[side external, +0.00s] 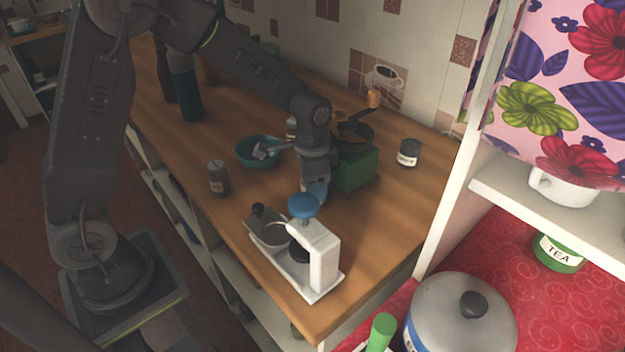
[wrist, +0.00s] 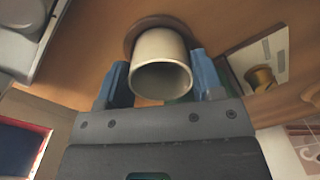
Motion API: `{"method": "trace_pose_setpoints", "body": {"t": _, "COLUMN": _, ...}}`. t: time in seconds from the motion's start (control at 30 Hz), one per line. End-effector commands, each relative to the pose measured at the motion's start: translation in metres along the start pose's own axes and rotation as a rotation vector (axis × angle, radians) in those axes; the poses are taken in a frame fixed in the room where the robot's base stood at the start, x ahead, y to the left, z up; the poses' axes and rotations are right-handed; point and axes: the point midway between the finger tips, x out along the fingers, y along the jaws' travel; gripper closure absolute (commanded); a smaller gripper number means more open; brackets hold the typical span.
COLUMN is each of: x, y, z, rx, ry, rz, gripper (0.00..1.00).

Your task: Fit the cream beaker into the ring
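The cream beaker (wrist: 160,50) is in the wrist view, its open mouth towards the camera. My gripper (wrist: 160,72) has one blue finger on each side of the beaker, both close against its wall, and looks shut on it. In the side external view my gripper (side external: 315,188) points down low over the counter, behind the blue knob, and the beaker is hidden there. In front of it stands a white press-like stand (side external: 323,262) with a blue knob on top. A metal ring (side external: 272,236) seems to sit on its left side, partly hidden by the post.
A green grinder (side external: 355,170) stands close to the right of my gripper. The counter's front edge (side external: 235,262) is near the stand.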

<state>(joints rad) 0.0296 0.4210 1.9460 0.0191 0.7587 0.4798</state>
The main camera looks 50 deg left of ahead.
Motion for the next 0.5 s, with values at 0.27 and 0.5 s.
{"method": "trace_pose_setpoints", "body": {"t": 0.27, "x": 0.0, "y": 0.0001, "z": 0.0002, "rx": 0.0, "ry": -0.001, "rz": 0.0, "gripper": 0.16}}
{"method": "trace_pose_setpoints", "body": {"t": 0.5, "x": -0.0024, "y": 0.0, "z": 0.0001, "rx": 0.0, "ry": 0.0, "rz": 0.0, "gripper": 0.16}}
